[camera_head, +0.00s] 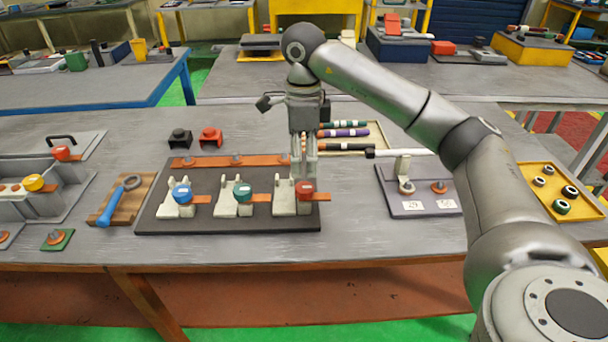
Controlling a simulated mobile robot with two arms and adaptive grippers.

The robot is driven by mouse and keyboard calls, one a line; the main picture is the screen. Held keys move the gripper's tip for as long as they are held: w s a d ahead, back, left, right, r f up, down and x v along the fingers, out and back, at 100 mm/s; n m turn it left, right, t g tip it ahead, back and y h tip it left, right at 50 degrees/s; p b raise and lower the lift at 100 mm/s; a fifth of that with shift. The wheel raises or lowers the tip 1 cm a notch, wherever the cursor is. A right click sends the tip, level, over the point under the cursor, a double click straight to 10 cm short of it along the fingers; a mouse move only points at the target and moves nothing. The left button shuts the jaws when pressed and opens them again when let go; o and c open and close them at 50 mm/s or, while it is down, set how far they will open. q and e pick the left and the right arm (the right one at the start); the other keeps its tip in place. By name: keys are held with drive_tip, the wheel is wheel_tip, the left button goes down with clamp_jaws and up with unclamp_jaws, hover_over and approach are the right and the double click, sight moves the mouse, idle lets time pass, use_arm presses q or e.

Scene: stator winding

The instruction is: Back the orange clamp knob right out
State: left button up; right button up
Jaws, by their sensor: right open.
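On the dark fixture board (230,224) stand three pale clamps in a row with blue (181,194), green (242,192) and red-orange (305,188) knobs. The red-orange knob on the right clamp (284,197) is the closest match there to the orange clamp knob. My right gripper (303,176) points straight down over this knob, with its fingers open. The fingers partly cover the knob, and I cannot tell whether they touch it. An orange strip (321,197) sticks out to the right beside the knob. My left gripper is not in view.
A yellow knob (33,182) and a red knob (61,153) sit on a grey fixture at far left. A blue-handled wrench (119,200) lies on a wooden block. A grey plate with a white lever (402,166) and a yellow tray (537,177) are at right.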

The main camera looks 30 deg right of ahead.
wheel_tip(320, 180, up, 4)
drive_tip(key=shift+f, duration=0.25)
idle(0.5)
